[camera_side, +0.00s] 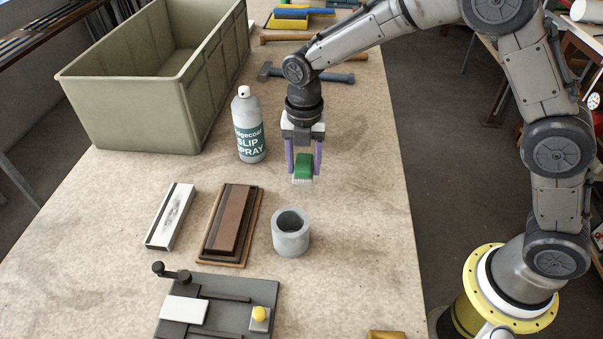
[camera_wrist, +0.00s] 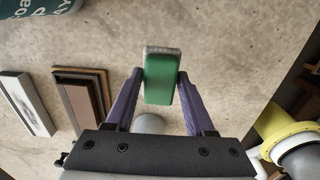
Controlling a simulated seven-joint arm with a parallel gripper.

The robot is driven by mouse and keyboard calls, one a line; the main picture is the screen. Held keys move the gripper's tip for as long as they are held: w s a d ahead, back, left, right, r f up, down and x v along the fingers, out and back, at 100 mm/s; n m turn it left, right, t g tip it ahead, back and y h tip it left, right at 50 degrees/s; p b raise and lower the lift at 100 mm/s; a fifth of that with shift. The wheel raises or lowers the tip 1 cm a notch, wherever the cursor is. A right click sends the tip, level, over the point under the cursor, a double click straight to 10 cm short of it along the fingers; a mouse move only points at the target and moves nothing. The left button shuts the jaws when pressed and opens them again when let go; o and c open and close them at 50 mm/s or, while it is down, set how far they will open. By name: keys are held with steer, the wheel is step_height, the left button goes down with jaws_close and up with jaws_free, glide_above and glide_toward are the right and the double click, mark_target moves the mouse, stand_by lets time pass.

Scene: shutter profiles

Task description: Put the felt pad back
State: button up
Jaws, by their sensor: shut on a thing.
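The felt pad (camera_side: 303,165) is a green block with a pale grey-white underside. My gripper (camera_side: 303,172) is shut on it, with one purple finger on each side. The pad hangs upright, pale side down, above the bench, behind a grey round holder (camera_side: 291,240) with an open top. In the wrist view the pad (camera_wrist: 160,78) is between the fingers, and the holder (camera_wrist: 151,123) shows only partly, below the pad in the picture and cut off by the gripper body.
A spray can (camera_side: 248,130) stands left of my gripper, close by. A large green crate (camera_side: 130,115) is behind it. A brown stone on a wooden base (camera_side: 229,222), a white-grey bar (camera_side: 170,215) and a dark jig (camera_side: 235,290) lie nearer. Bench right of the holder is clear.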

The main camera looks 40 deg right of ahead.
mark_target(301, 175)
steer(key=shift+w+f, duration=0.2)
steer(key=shift+a+f, duration=0.1)
steer(key=shift+f, duration=1.55)
steer(key=shift+f, duration=0.2)
steer(key=o, duration=1.2)
steer(key=shift+r, duration=0.15)
